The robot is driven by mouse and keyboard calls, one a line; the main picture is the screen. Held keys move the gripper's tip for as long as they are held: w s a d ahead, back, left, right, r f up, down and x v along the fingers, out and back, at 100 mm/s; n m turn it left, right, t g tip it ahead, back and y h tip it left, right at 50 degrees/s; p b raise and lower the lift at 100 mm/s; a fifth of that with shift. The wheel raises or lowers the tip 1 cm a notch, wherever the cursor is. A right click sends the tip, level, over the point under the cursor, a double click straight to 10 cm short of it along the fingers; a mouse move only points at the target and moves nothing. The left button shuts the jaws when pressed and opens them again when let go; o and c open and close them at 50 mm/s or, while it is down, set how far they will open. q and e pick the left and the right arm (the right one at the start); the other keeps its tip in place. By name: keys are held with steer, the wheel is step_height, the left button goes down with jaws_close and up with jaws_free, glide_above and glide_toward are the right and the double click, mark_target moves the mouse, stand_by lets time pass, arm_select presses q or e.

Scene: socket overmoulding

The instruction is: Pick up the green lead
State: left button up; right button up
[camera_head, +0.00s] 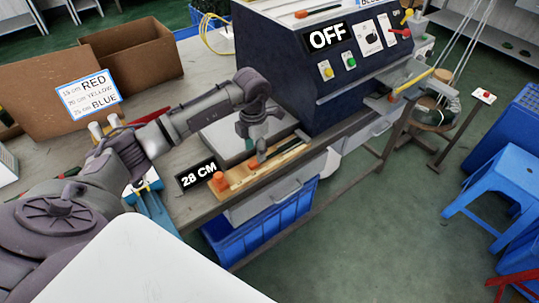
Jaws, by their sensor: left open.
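My left arm reaches in from the left, and my left gripper (254,143) points down over the wooden board (238,182) at the table's front edge. The gripper is open. An orange piece sits at the board's left end, and a dark piece lies on the board just under the fingers. I cannot make out a green lead for certain. A small green and red item (68,173) lies on the table at the left, partly hidden by my arm. My right gripper is not in view.
A dark blue machine (285,75) reading OFF stands behind the board. A "28 CM" sign (197,175) stands left of the board. Cardboard boxes (140,52) and a RED/YELLOW/BLUE sign (89,94) are at the back left. A blue crate (268,217) sits below; blue stools (497,187) stand right.

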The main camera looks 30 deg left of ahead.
mark_target(276, 152)
arm_select(q)
steer(key=f, duration=0.4)
steer(key=shift+w+d+f+p, duration=0.1)
steer(key=shift+w+d+p, duration=0.1)
steer(key=shift+p, duration=0.15)
jaws_close()
